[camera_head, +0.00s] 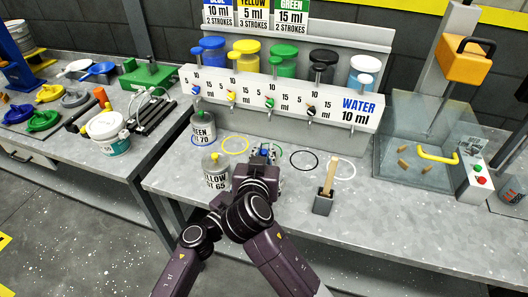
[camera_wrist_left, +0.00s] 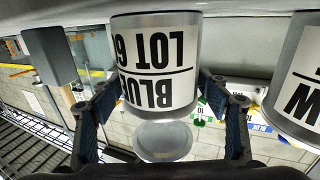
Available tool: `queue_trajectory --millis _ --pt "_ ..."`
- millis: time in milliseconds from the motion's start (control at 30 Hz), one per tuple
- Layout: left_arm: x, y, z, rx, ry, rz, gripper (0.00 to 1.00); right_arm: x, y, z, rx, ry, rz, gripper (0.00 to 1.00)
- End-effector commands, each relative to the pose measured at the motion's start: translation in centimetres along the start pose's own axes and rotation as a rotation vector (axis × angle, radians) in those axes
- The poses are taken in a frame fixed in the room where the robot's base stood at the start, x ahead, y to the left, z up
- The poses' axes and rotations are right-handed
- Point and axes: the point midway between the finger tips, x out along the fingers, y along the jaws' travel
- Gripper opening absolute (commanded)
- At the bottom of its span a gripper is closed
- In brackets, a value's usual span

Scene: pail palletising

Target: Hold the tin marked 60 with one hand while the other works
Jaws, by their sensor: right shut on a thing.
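The blue-lot tin (camera_wrist_left: 158,55) shows upside down in the left wrist view. Its label reads BLUE LOT 6 and the last digit is hard to read. The fingers of my left gripper (camera_wrist_left: 160,105) lie against both its sides. A pale disc (camera_wrist_left: 163,141), perhaps its lid, shows by the tin's top end. In the head view my right gripper (camera_head: 262,158) is over this tin's place, shut around a small blue knob (camera_head: 264,152). My arms hide most of the tin and the left gripper there.
The yellow tin (camera_head: 215,178) and the green tin (camera_head: 203,130) stand at left. A dispenser (camera_head: 280,95) with several taps is behind. A dark block with a wooden handle (camera_head: 329,177) stands at right, near empty black (camera_head: 304,159) and white rings. The bench front right is clear.

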Motion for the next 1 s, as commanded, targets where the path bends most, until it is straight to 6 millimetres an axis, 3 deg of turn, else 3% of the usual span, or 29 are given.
queue_trajectory --millis 300,433,800,1000 --pt "-0.1 0.0 0.1 0.000 -0.002 0.000 0.76 0.0 0.0 0.0 0.000 0.001 0.000 0.00" --pt "-1.1 -0.1 0.2 0.001 -0.004 -0.001 0.76 0.0 0.0 0.0 0.000 0.000 0.000 0.00" --pt "-8.6 0.0 0.2 0.000 -0.004 0.000 0.76 0.0 0.0 0.0 0.000 0.001 0.000 0.00" --pt "-11.3 0.0 0.1 -0.001 -0.003 -0.001 0.76 0.0 0.0 0.0 0.000 0.001 0.000 0.00"
